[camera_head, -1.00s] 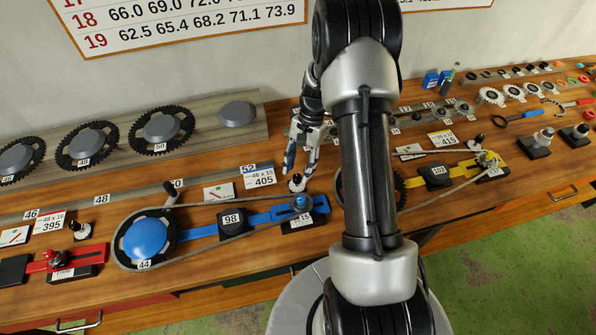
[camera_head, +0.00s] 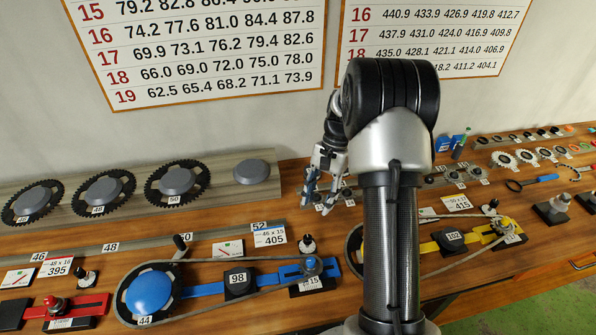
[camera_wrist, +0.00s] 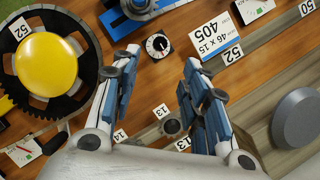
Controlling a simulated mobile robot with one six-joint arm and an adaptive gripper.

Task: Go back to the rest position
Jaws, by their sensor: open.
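My gripper (camera_head: 322,192) hangs above the bench, left of my upright arm, in the head view. Its fingers point down and are apart. In the wrist view my gripper (camera_wrist: 158,88) shows two blue-padded fingers spread wide with nothing between them. Below it lie the wooden bench top and a small black knob with a white dial (camera_wrist: 158,45). The knob also shows in the head view (camera_head: 307,246), clear of the fingers. My arm hides part of the bench's middle.
A blue chain rig (camera_head: 205,288) stands at front left and a yellow one (camera_head: 455,240) at right. Large chainrings (camera_head: 178,182) rest on a rear board. Small sprockets (camera_head: 503,158) line the back right. Wall charts (camera_head: 200,50) hang behind. Space above the bench is open.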

